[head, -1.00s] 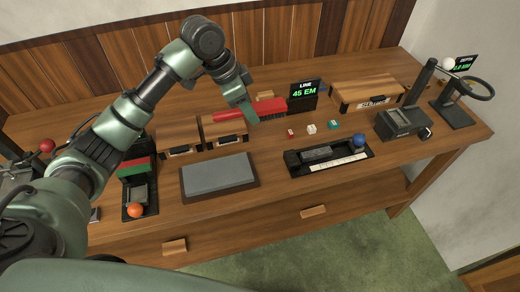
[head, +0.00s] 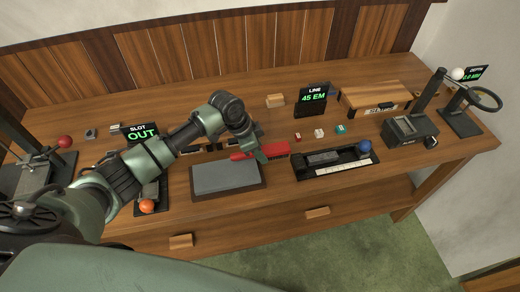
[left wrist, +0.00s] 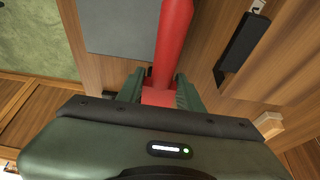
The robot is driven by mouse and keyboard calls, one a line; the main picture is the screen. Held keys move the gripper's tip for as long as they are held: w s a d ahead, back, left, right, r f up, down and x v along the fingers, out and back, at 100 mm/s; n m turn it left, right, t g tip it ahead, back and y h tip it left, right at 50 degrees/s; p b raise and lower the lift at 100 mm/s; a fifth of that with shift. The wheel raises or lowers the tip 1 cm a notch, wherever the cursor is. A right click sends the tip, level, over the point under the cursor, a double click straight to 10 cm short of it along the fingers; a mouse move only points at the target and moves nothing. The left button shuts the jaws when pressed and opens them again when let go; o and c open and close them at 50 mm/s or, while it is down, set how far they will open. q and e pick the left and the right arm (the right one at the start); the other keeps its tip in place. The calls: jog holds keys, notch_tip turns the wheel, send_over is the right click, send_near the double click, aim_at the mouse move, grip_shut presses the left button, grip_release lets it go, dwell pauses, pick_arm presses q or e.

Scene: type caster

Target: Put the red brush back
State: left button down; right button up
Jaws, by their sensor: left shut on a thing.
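The red brush (head: 275,149) is in my left gripper (head: 260,156), its handle pointing left toward the grey slab and its thicker end to the right. In the left wrist view the red brush (left wrist: 172,35) runs between the two green fingers of my left gripper (left wrist: 160,92), which are shut on it. It appears above the bench between the grey slab and the black tray; the exact height is hard to tell. My right gripper is not in view.
A grey slab (head: 227,178) lies to the left, and a black tray (head: 325,170) with a blue ball (head: 364,146) to the right. Behind stand a display reading LINE 45 EM (head: 312,98) and a small wooden block (head: 275,101).

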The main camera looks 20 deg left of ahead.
pick_arm(q)
jog(key=c, duration=0.9)
grip_release()
jog(key=shift+f, duration=0.1)
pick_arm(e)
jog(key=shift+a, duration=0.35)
pick_arm(q)
jog(key=shift+r, duration=0.2)
jog(key=shift+a+r, duration=0.15)
jog(key=shift+r, duration=0.2)
jog(key=b+v, duration=0.2)
jog(key=v, duration=0.9)
jog(key=shift+s+r, duration=0.1)
jog(key=shift+s, duration=0.1)
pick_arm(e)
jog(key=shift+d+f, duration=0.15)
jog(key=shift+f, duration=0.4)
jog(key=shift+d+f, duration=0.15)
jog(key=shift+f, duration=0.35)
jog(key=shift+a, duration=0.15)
